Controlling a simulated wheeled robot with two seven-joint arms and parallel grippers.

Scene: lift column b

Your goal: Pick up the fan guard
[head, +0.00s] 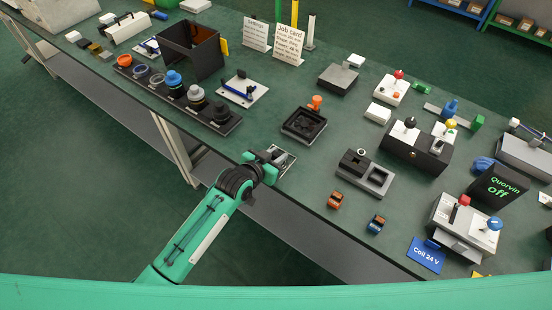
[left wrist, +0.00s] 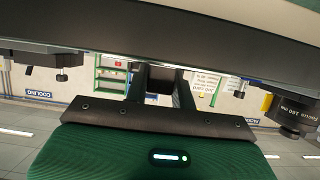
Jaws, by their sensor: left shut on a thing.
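My left gripper (head: 268,160) is at the front edge of the green bench, its arm coming in from the lower left. It is shut on a small grey, frame-like piece (head: 284,158), which I take to be the fan guard. The piece sticks out to the right of the fingers, and the gripper covers its left part. I cannot tell whether it still touches the bench. In the left wrist view, a wide dark surface crosses the top and the held piece cannot be made out clearly. My right gripper is not in view.
A square black housing (head: 304,125) stands just behind the gripper. A black rack (head: 178,95) with several round parts lies to the left. A grey two-part fixture (head: 364,174) and orange (head: 335,200) and blue (head: 376,224) small blocks stand to the right.

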